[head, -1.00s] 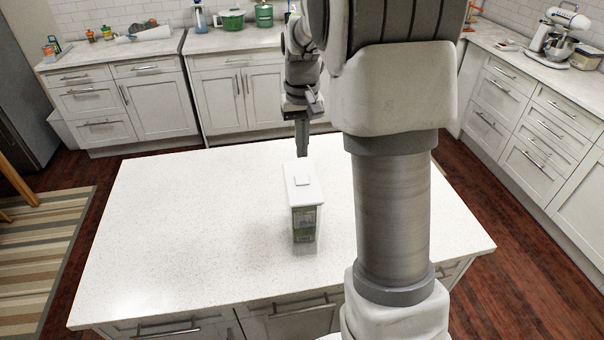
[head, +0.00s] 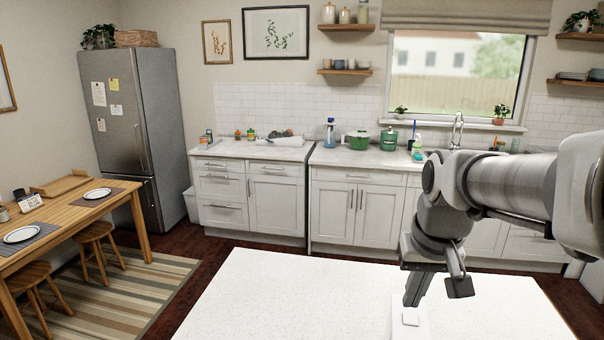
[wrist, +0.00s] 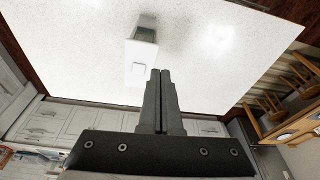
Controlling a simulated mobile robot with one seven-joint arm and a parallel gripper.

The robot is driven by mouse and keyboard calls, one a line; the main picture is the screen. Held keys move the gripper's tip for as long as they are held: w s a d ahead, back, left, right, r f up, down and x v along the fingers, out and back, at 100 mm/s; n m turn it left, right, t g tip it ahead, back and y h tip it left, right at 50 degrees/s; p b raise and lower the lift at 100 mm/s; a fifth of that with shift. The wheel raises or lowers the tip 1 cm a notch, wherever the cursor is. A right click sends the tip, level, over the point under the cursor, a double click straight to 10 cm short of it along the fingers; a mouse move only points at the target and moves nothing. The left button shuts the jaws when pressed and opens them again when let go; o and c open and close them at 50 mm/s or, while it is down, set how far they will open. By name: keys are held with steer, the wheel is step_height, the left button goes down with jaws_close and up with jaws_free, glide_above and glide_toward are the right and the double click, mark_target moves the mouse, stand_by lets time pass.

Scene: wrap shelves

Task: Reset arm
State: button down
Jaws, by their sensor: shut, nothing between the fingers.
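My gripper (head: 411,304) points down over the far part of the white island, with its fingers closed together and nothing between them. In the wrist view its two fingers (wrist: 160,73) lie side by side. A white-lidded box (wrist: 141,62) stands on the island just past the fingertips and slightly left of them in that view. In the head view only its pale top (head: 410,319) shows at the bottom edge, and the rest is cut off. I cannot tell the exact gap between fingers and box.
The island top (head: 270,295) is otherwise clear. Cabinets (head: 360,205) line the back wall, with a spray bottle (head: 330,133) and green pots (head: 356,140) on the counter. A wooden table (head: 65,215) with stools stands at left, near a fridge (head: 135,130).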

steer(key=s+a+t, duration=0.1)
steer(key=s+a, duration=0.1)
steer(key=s, duration=0.4)
steer(key=s+a+f+n+t+b, duration=0.1)
steer(key=s+a+t, duration=0.1)
steer(key=s, duration=0.4)
steer(key=shift+s+f, duration=0.3)
stand_by(0.4)
